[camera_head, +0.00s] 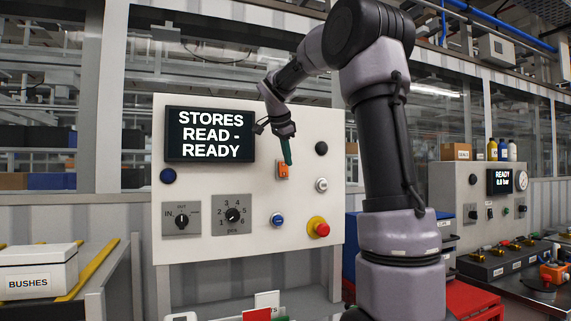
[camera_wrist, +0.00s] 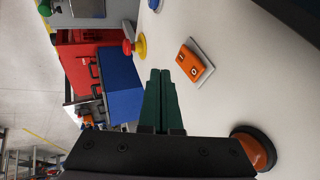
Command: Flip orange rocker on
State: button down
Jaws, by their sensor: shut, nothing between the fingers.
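The orange rocker (camera_head: 283,170) sits on the pale control panel (camera_head: 230,255), right of the dark display. In the wrist view the orange rocker (camera_wrist: 190,64) shows in a light square frame, with a round mark on the face nearer the lower right. My gripper (camera_head: 288,163) has green fingers that are shut and empty. In the head view the fingertips overlap the top of the rocker. In the wrist view my gripper (camera_wrist: 160,72) has its tips just left of the rocker, with a gap in the picture. I cannot tell whether they touch it.
The display (camera_head: 210,134) reads "STORES READ - READY". Nearby on the panel are a black knob (camera_head: 321,148), a white-ringed button (camera_head: 321,185), a blue button (camera_head: 277,219) and a red emergency stop (camera_head: 320,228) on yellow. Two rotary selectors sit lower left.

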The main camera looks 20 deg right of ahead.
jog(key=v, duration=0.8)
jog(key=shift+s, duration=0.2)
jog(key=shift+a, duration=0.1)
